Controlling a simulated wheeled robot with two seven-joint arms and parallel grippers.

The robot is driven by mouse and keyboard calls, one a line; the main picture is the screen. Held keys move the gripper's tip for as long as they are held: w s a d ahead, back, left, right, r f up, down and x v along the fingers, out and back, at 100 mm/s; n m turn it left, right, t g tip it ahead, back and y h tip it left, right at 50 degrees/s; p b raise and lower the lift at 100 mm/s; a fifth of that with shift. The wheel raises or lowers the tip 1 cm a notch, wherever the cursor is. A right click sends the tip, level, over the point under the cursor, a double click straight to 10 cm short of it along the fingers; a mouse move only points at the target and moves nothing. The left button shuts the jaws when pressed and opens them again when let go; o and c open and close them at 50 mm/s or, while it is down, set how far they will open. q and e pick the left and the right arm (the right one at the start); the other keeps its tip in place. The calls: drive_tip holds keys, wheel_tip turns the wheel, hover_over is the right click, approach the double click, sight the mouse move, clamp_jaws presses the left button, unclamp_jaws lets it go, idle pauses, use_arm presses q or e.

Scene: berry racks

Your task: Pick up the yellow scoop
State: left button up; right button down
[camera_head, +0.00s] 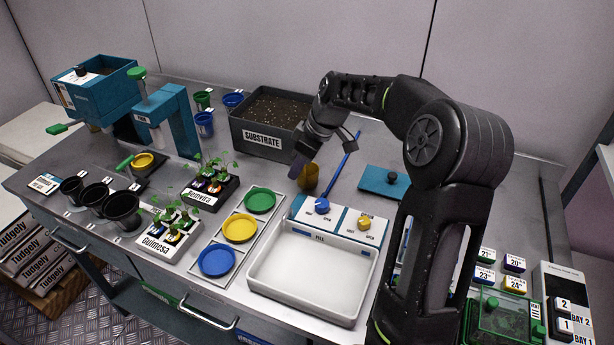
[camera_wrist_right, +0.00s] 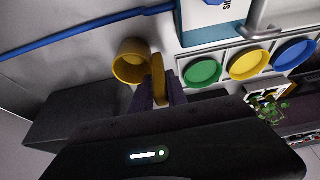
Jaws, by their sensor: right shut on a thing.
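The yellow scoop (camera_head: 308,179) is at the middle of the table in the head view, just in front of the substrate bin. In the right wrist view its round cup (camera_wrist_right: 131,62) shows beside the fingers, and its yellow handle stands between them. My right gripper (camera_head: 300,163) is shut on the handle. I cannot tell whether the scoop still touches the table. My left gripper is not in view.
A substrate bin (camera_head: 263,121) stands behind the scoop, and a long blue rod (camera_head: 345,158) lies to its right. The white tray (camera_head: 316,314) and green, yellow and blue dishes (camera_head: 239,228) are in front. Potted seedlings (camera_head: 207,186) stand to the left.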

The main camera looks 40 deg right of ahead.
drive_tip(key=shift+a, duration=0.1)
idle(0.7)
wheel_tip(320, 180, up, 10)
drive_tip(key=shift+b, duration=0.35)
idle(0.8)
